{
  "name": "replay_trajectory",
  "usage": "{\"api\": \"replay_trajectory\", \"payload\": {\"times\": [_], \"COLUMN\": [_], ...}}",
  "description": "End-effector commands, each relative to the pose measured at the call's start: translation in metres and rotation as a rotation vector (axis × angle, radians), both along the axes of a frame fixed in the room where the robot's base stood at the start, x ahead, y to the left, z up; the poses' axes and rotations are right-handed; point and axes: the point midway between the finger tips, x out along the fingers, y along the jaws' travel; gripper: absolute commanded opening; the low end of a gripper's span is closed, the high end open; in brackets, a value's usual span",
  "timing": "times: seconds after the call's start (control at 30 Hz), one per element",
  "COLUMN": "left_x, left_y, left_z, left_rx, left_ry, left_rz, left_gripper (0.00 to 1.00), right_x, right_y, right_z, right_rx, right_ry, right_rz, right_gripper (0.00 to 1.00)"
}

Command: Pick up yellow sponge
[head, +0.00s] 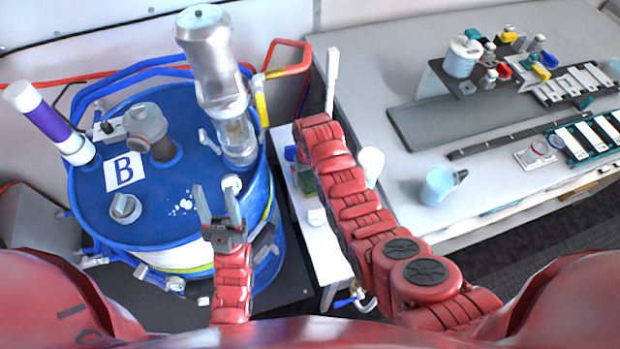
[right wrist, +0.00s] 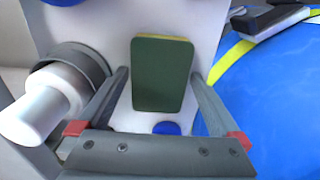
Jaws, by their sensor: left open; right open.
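The sponge (right wrist: 163,73) lies on a white surface in the right wrist view, its dark green face toward the camera and a thin yellow edge at the top. In the head view a green part of it (head: 308,184) shows beside my right arm. My right gripper (right wrist: 160,76) is open, with one finger to each side of the sponge in the picture. I cannot tell whether the fingers touch it. In the head view this gripper is hidden by its own arm. My left gripper (head: 216,198) is open and empty by the front of the blue drum.
The blue drum (head: 165,215) marked B stands left of the narrow white shelf (head: 325,250). A white cylinder (right wrist: 45,105) is near the left finger in the right wrist view. A grey table (head: 395,80) with a blue cup (head: 438,185) stands to the right.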

Motion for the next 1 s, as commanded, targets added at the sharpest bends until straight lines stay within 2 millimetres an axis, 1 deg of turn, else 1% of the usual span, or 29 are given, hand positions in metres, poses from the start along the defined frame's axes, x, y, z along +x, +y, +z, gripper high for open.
{"api": "replay_trajectory", "payload": {"times": [0.2, 0.27, 0.3, 0.37, 0.4, 0.47, 0.5, 0.6, 0.87, 1.0], "left_x": [0.0000, 0.0000, 0.0000, 0.0000, 0.0000, 0.0000, 0.0000, 0.0000, 0.0001, 0.0000], "left_y": [0.0000, 0.0000, 0.0000, 0.0000, 0.0000, 0.0000, 0.0000, 0.0000, -0.0001, 0.0000], "left_z": [-0.0003, -0.0002, -0.0003, -0.0003, -0.0003, -0.0003, -0.0003, -0.0002, -0.0008, -0.0040], "left_rx": [0.000, 0.000, 0.000, 0.000, 0.000, 0.000, 0.000, 0.000, 0.000, 0.000], "left_ry": [0.000, 0.000, 0.000, 0.000, 0.000, 0.000, 0.000, 0.000, 0.000, 0.000], "left_rz": [0.000, 0.000, 0.000, 0.000, 0.000, 0.000, 0.000, 0.000, 0.000, 0.000], "left_gripper": [0.50, 0.50, 0.50, 0.50, 0.50, 0.50, 0.50, 0.50, 0.50, 0.50], "right_x": [-0.0002, -0.0003, -0.0003, -0.0003, -0.0004, -0.0003, -0.0003, -0.0004, -0.0003, -0.0001], "right_y": [-0.0003, -0.0002, -0.0002, -0.0002, -0.0003, -0.0003, -0.0003, -0.0003, -0.0002, -0.0001], "right_z": [-0.0010, -0.0010, -0.0010, -0.0009, -0.0009, -0.0009, -0.0009, -0.0009, -0.0004, 0.0034], "right_rx": [0.000, 0.000, 0.000, 0.000, -0.001, -0.001, -0.001, -0.001, 0.000, -0.001], "right_ry": [0.001, 0.001, 0.001, 0.001, 0.002, 0.002, 0.002, 0.002, 0.001, 0.002], "right_rz": [0.000, 0.000, 0.000, 0.000, 0.000, 0.000, 0.000, 0.000, 0.000, 0.000], "right_gripper": [1.00, 0.89, 0.82, 0.71, 0.64, 0.53, 0.46, 0.29, 0.28, 0.28]}}
